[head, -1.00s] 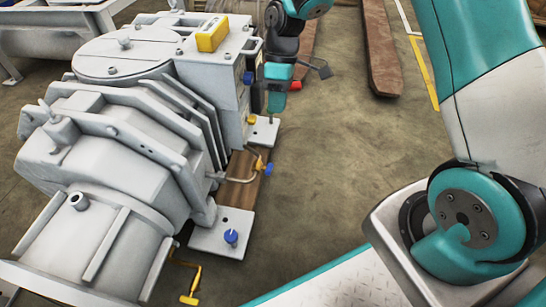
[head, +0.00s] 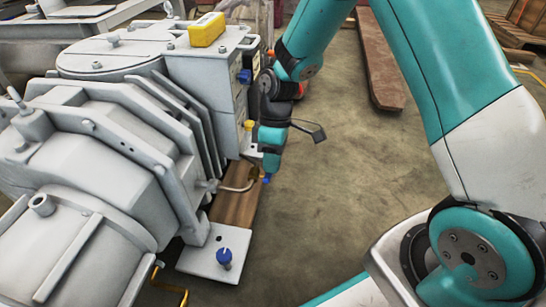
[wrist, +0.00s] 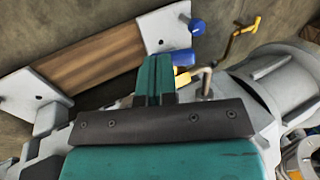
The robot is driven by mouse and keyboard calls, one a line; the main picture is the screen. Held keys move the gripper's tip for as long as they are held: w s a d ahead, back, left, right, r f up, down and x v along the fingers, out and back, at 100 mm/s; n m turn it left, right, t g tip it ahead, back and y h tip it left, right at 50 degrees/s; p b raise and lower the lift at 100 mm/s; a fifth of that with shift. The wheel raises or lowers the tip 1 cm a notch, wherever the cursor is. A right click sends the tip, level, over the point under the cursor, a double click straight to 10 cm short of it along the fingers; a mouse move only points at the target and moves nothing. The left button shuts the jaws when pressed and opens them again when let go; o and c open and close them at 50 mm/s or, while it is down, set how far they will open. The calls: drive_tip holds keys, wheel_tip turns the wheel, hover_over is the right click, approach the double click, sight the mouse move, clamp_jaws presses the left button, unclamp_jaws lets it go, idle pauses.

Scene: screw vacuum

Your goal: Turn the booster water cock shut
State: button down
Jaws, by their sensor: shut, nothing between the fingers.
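A small valve with a blue handle (head: 266,180) sits at the end of a bent pipe (head: 240,187) low on the grey vacuum machine (head: 110,170). I take it for the water cock, but no label is readable. My gripper (head: 270,165) is shut and empty, pointing down, and its fingers hide most of the valve in the head view. In the wrist view, the shut teal fingers (wrist: 154,72) are just left of the blue handle (wrist: 183,58), with the yellow valve body (wrist: 181,76) below it. I cannot tell whether they touch.
A blue knob (head: 224,257) stands on the grey foot plate (head: 200,265). Blue (head: 245,76) and yellow (head: 249,125) knobs are on the machine's box. A yellow crank (wrist: 245,35) shows beyond the valve. The floor (head: 335,210) right of the machine is clear; a wooden plank (head: 380,65) lies behind.

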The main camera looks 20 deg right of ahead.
drive_tip(key=shift+r+p, duration=0.1)
drive_tip(key=shift+p, duration=0.5)
drive_tip(key=shift+w+d+g+y+p, duration=0.15)
drive_tip(key=shift+g+y+p, duration=0.45)
drive_tip(key=shift+p, duration=0.5)
drive_tip(key=shift+w+d+f+g+y+p, duration=0.1)
drive_tip(key=shift+f+g+y+p, duration=0.45)
drive_tip(key=shift+p, duration=1.7)
drive_tip(key=shift+w+f+g+y+p, duration=0.15)
drive_tip(key=shift+f+g+p, duration=0.8)
drive_tip(key=shift+p, duration=1.3)
drive_tip(key=shift+s+f+t, duration=0.1)
drive_tip(key=shift+f+t, duration=0.2)
drive_tip(key=shift+f, duration=0.2)
drive_tip(key=shift+r+p, duration=0.15)
drive_tip(key=shift+p, duration=0.15)
